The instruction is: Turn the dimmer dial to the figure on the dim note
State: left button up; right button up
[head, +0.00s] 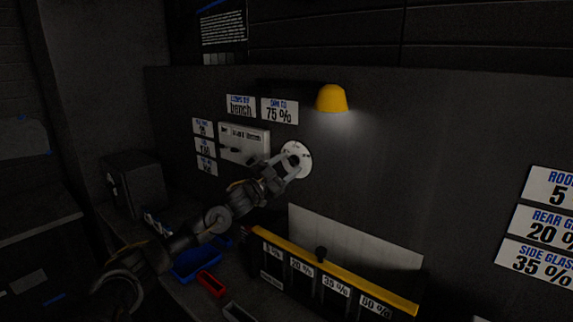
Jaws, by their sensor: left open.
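The dimmer dial (304,161) is a round white disc on the dark back panel, below the lamp. The dim note (279,111) is a white card above it and reads "DIM TO 75 %". My left gripper (293,161) is open in front of the dial, and its fingers cover part of the disc. I cannot tell whether the fingers touch the knob, and the dial's setting is not readable. My right gripper is not in view.
A yellow lamp (331,98) glows dimly above right of the dial. A switch plate (243,143) sits left of it. A yellow-topped rack (340,275) stands below, with blue (197,264) and red (211,283) trays beside it. The panel to the right is clear until several cards.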

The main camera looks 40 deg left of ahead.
pick_arm(q)
jog(key=c, duration=1)
jog(key=shift+m+h+b, duration=0.3)
jog(key=shift+m, duration=0.3)
jog(key=m+g+h+b, duration=0.1)
jog(key=m, duration=0.1)
jog(key=shift+a+m, duration=0.1)
jog(key=shift+m, duration=0.2)
jog(key=m+g+h, duration=0.1)
jog(key=m, duration=0.2)
jog(key=shift+r+b, duration=0.1)
jog(key=shift+b, duration=0.25)
jog(key=m+g, duration=0.1)
jog(key=m, duration=0.2)
jog(key=shift+a+r, duration=0.1)
jog(key=shift+r, duration=0.05)
jog(key=shift+m+g+p, duration=0.4)
jog(key=shift+m+g, duration=0.3)
jog(key=shift+m, duration=1.1)
